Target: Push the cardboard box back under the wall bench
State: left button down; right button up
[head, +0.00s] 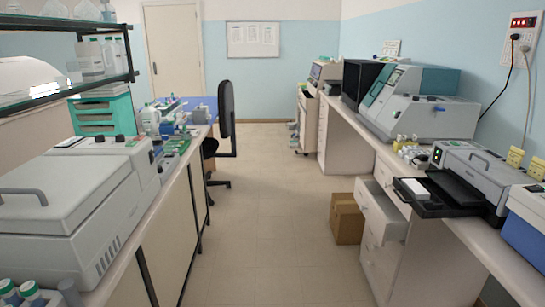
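The brown cardboard box (347,219) sits on the floor right of the aisle. It stands at the far side of the white drawer unit of the right-hand wall bench (338,116). Its near face and top show, and its right part is hidden behind the drawer unit. It stands at the front of the bench's open knee space, partly out in the aisle. Neither of my grippers is in view.
An open drawer (383,211) juts into the aisle above and nearer than the box. The aisle floor (262,200) is clear. A black office chair (226,130) stands at the left bench. A white cart (307,115) stands farther back on the right.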

aim_at(346, 220)
jog(key=i, duration=1.1)
jog(key=i+z, duration=0.1)
jog(key=i, duration=0.95)
jog(key=j, duration=0.1)
